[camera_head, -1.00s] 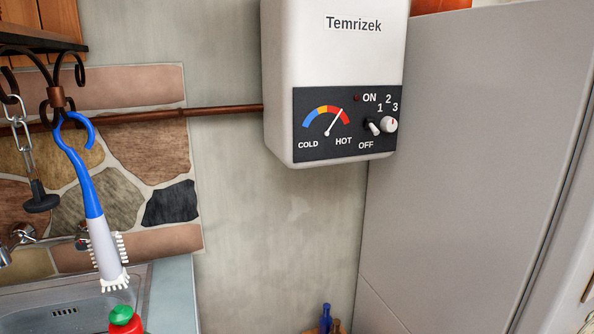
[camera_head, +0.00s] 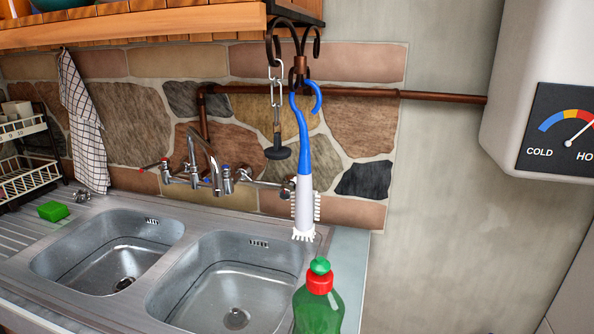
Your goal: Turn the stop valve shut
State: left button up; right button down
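No part is plainly recognisable as the stop valve. A small dark metal fitting (camera_head: 286,188) sits at the right end of the tap's pipework on the stone wall, partly hidden behind a hanging blue and white brush (camera_head: 305,190); I cannot tell whether it is the valve or how it is turned. The chrome mixer tap (camera_head: 215,172) stands over the double sink, with a red-tipped lever at its left. A copper pipe (camera_head: 440,96) runs along the wall to the white water heater (camera_head: 510,70) at the right. Neither gripper is in view.
A green bottle with a red cap (camera_head: 318,305) stands in front of the right sink basin (camera_head: 235,290). A chain with a black plug (camera_head: 277,152) hangs beside the brush. A green sponge (camera_head: 53,211), dish rack (camera_head: 30,165) and checked towel (camera_head: 83,120) are at the left.

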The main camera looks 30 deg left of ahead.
aim_at(285, 193)
jog(key=u, duration=1.3)
